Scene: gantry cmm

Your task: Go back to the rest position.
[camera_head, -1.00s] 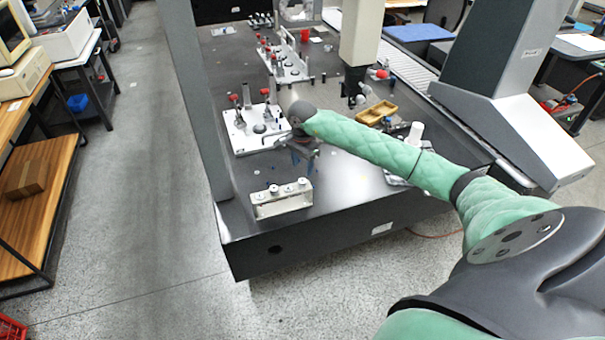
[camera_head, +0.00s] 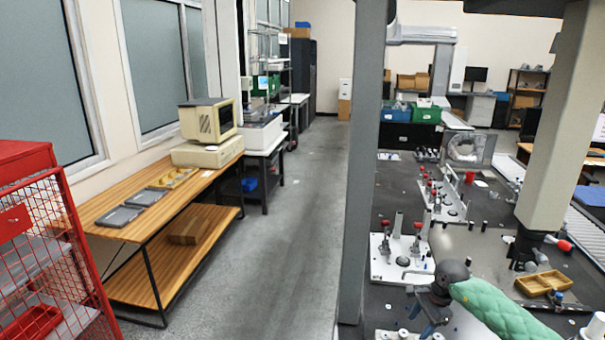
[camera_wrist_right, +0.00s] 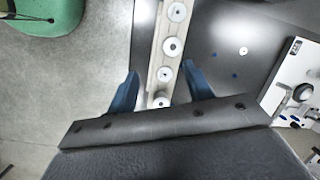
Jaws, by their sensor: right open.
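My right arm reaches in at the lower right of the head view, with its dark right gripper (camera_head: 432,312) low over the black table (camera_head: 380,318). In the right wrist view the two blue fingers of this gripper (camera_wrist_right: 160,72) stand apart. A pale block (camera_wrist_right: 153,75) with several round metal pieces shows between and beyond them. I cannot tell the height of the fingers over the block. Nothing is seen held. In the head view only the top of this block (camera_head: 404,335) shows at the bottom edge. My left gripper is in no view.
A white fixture plate (camera_head: 385,262) with red-tipped clamps lies just beyond the gripper. A yellow tray (camera_head: 545,283) is to its right. A grey column (camera_head: 362,160) rises at the table's left edge. An open aisle (camera_head: 300,220) separates it from wooden shelving (camera_head: 150,215).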

